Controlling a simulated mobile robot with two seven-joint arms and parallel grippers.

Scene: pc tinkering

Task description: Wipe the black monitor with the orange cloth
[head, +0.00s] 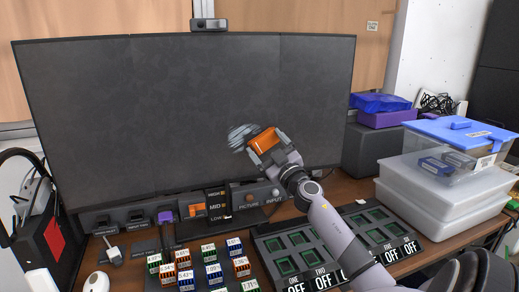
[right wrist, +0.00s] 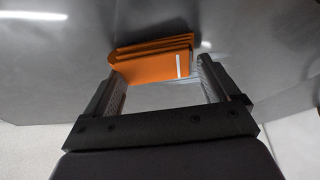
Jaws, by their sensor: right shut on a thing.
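The black monitor (head: 120,100) is wide and stands at the back of the table. A pale smeared patch (head: 242,136) shows on its screen, just left of my right gripper. My right gripper (head: 268,143) is shut on the folded orange cloth (head: 263,140) in front of the lower right part of the screen. In the right wrist view the cloth (right wrist: 152,60) sits between the two fingers, close against the grey screen surface (right wrist: 50,60); I cannot tell for certain whether it touches. My left gripper does not show.
Clear storage boxes with a blue lid (head: 465,130) stand at the right, near a purple box (head: 387,117). A control panel (head: 250,197) sits below the monitor. Switch boards (head: 300,240) and several small labelled blocks (head: 212,270) fill the table's front. A webcam (head: 208,24) tops the monitor.

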